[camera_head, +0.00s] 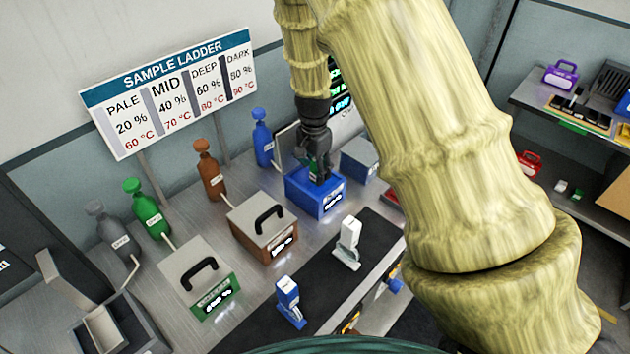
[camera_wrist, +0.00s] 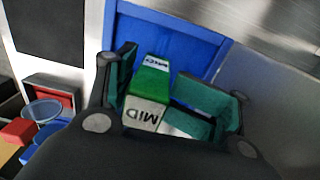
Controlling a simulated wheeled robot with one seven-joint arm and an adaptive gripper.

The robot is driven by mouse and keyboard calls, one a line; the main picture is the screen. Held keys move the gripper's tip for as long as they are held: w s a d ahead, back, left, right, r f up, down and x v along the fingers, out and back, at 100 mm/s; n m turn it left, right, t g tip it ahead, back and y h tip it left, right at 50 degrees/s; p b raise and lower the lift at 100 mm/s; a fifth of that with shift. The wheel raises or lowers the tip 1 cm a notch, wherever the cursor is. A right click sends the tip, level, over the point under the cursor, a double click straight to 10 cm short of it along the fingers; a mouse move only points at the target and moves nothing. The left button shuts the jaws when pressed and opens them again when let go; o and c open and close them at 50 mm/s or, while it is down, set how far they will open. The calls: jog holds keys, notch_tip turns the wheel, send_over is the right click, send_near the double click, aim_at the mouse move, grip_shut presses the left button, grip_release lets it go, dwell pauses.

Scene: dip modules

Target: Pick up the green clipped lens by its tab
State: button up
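A green piece (camera_wrist: 152,80) with a pale top lettered MID shows between my fingers in the wrist view. I take it for the clipped lens and its tab; its lower part is hidden. My gripper (camera_wrist: 168,92) has teal pads on either side of it. The left pad lies close along it and the right pad is near its other edge; I cannot tell whether both press on it. In the head view my gripper (camera_head: 319,172) points down at the blue dip box (camera_head: 305,197). The green piece cannot be made out there.
Brown (camera_head: 262,225) and green (camera_head: 200,275) boxes with handled lids stand to the left. Several bottles stand behind. A white stand (camera_head: 348,242) and a blue stand (camera_head: 289,300) are on the dark mat (camera_head: 320,280) in front. A grey-topped blue box (camera_head: 360,158) stands close right.

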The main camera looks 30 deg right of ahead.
jog(key=shift+w+f, duration=0.1)
jog(key=shift+s+d, duration=0.15)
jog(key=shift+s, duration=0.1)
jog(key=shift+w, duration=0.1)
jog(key=c, duration=0.9)
grip_shut()
jog(key=shift+r, duration=0.2)
